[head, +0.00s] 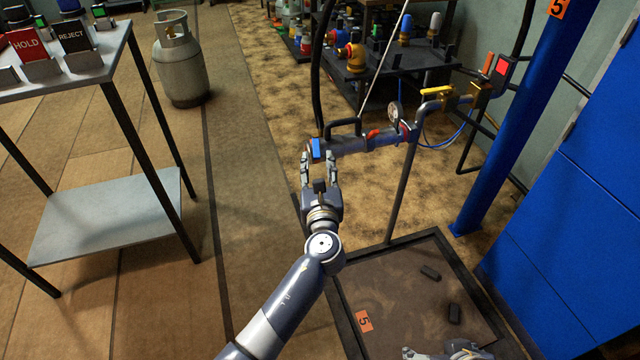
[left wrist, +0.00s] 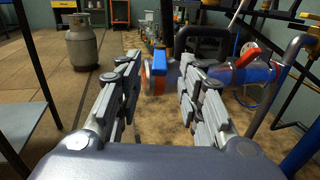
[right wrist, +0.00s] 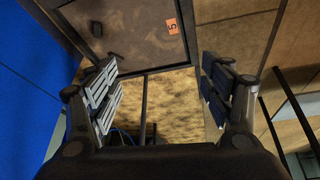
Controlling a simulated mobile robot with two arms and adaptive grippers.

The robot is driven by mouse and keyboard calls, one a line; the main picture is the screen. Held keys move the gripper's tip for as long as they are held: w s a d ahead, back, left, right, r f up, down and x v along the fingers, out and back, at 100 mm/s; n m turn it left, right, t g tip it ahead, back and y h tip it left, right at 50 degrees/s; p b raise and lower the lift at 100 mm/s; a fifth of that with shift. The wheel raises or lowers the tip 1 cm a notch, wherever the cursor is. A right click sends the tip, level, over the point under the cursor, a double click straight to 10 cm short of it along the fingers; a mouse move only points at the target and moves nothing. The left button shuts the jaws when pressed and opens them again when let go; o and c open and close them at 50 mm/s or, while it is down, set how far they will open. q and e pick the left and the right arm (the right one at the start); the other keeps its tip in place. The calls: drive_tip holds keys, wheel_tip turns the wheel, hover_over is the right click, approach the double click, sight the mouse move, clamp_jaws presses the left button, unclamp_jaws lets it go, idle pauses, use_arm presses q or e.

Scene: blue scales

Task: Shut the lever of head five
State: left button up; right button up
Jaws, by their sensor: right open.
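Head five is a grey-blue pipe fitting (head: 365,143) with a black loop handle (head: 344,125), a small red lever (head: 375,133) and a blue end piece (head: 316,149). The red lever also shows in the left wrist view (left wrist: 247,58). My left gripper (head: 318,160) is open just in front of the blue end piece, its fingers on either side; in the left wrist view the end piece (left wrist: 158,68) shows between the fingertips. I cannot tell whether they touch. My right gripper (right wrist: 160,75) is open and empty above the floor tray, mostly cut off in the head view.
A yellow lever (head: 436,91) sits on the pipe behind, near a gauge (head: 395,113). A blue post (head: 510,130) and blue cabinet stand right. The floor tray (head: 385,275) holds small dark blocks. A table (head: 70,75) and gas cylinder (head: 180,65) stand left.

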use_arm(q)
drive_tip(key=s+d, duration=0.1)
drive_tip(key=s, duration=0.7)
drive_tip(key=shift+d, duration=0.15)
